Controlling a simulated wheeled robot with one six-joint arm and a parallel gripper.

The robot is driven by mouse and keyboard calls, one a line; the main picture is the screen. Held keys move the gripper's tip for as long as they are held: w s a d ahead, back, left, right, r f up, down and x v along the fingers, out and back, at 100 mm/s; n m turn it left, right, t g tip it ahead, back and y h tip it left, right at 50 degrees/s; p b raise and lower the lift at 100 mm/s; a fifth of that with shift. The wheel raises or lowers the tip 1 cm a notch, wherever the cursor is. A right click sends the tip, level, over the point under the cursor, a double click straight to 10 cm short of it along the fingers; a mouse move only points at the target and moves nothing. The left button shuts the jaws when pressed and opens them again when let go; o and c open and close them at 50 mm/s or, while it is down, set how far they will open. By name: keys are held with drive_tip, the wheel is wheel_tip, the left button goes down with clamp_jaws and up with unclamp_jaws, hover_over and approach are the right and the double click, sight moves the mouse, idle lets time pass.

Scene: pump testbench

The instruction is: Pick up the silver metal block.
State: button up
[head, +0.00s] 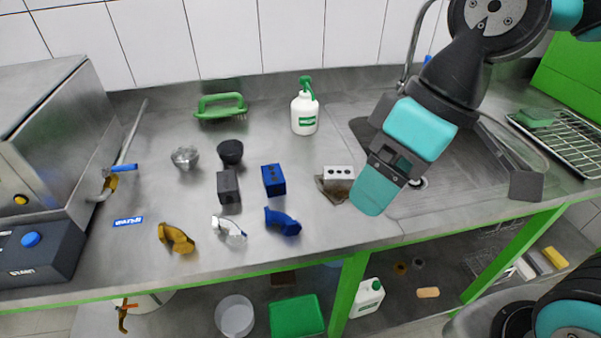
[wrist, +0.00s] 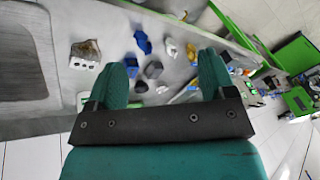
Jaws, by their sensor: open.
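The silver metal block (head: 338,173) stands on the steel counter, with a row of dark holes in its light top and a brownish, reflective side. In the wrist view the silver metal block (wrist: 84,54) lies left of the fingers, apart from them. My gripper (head: 373,191) hangs just right of the block in the head view, above the counter. In the wrist view my gripper (wrist: 163,80) shows its two teal fingers spread apart with nothing held between them.
A blue block (head: 273,180) and a dark grey block (head: 228,187) stand left of the silver one. A blue elbow pipe (head: 282,221), a silver elbow (head: 229,228) and a yellow elbow (head: 176,238) lie nearer the front edge. A white spray bottle (head: 304,113) stands behind. A sink (head: 450,170) is at right.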

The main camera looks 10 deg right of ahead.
drive_tip(key=w+d+f+n, duration=0.1)
drive_tip(key=w+d+n, duration=0.15)
drive_tip(key=w, duration=0.75)
drive_tip(key=n, duration=0.5)
approach(341, 172)
drive_tip(key=shift+t, duration=0.4)
drive_tip(key=x, duration=0.3)
drive_tip(key=p+x, duration=0.1)
drive_tip(key=shift+s+a+f, duration=0.3)
drive_tip(key=shift+s+f, duration=0.05)
drive_tip(key=shift+s, duration=0.05)
drive_tip(key=shift+p+x, duration=0.65)
drive_tip(key=shift+x, duration=2.5)
drive_tip(key=shift+w+d, duration=0.15)
drive_tip(key=c, duration=1.2)
